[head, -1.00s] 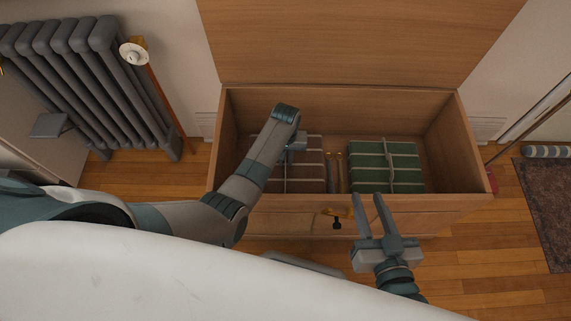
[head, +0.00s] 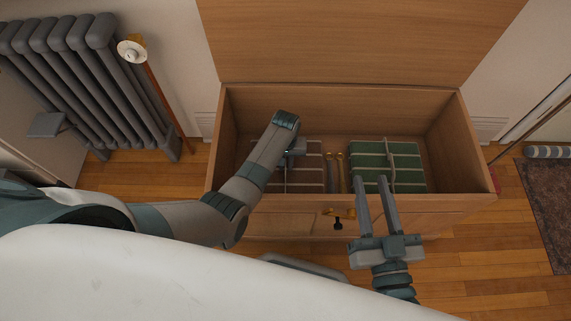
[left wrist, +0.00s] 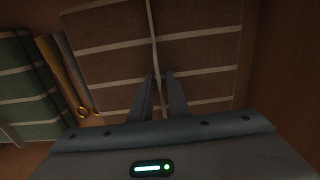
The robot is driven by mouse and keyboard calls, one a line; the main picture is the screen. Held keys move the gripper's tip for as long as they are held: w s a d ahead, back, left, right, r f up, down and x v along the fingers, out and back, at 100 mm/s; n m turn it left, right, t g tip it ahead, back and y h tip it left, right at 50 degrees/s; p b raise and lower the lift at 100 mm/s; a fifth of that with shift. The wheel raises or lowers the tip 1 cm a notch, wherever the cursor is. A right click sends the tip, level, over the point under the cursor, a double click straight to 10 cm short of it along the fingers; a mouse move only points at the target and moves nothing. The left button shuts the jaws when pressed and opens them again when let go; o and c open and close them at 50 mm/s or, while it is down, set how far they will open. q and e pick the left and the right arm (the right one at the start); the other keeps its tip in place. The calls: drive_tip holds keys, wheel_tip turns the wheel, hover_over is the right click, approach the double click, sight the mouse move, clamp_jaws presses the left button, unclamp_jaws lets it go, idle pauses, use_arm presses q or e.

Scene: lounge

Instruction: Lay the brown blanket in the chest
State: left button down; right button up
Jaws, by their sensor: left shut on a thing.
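The brown blanket (head: 310,172), folded, with pale stripes and a tie, is inside the open wooden chest (head: 228,150), at the left of its interior. My left arm covers part of it in the head view. My left gripper (head: 293,150) is over the blanket. In the left wrist view its fingers (left wrist: 160,76) are shut on the tie at the middle of the blanket (left wrist: 110,60). Whether the blanket touches the chest floor, I cannot tell. My right gripper (head: 372,179) is open and empty at the chest's front edge, in front of the green blanket.
A green striped blanket (head: 405,165) lies at the right in the chest. Narrow brass-coloured and grey items (head: 341,172) lie between the blankets. The chest lid (head: 350,40) stands open at the back. A radiator (head: 90,80) stands at the left.

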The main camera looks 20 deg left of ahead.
use_arm(q)
drive_tip(key=shift+f, duration=0.1)
use_arm(e)
drive_tip(key=shift+r, duration=0.15)
use_arm(q)
drive_tip(key=c, duration=1.7)
unclamp_jaws()
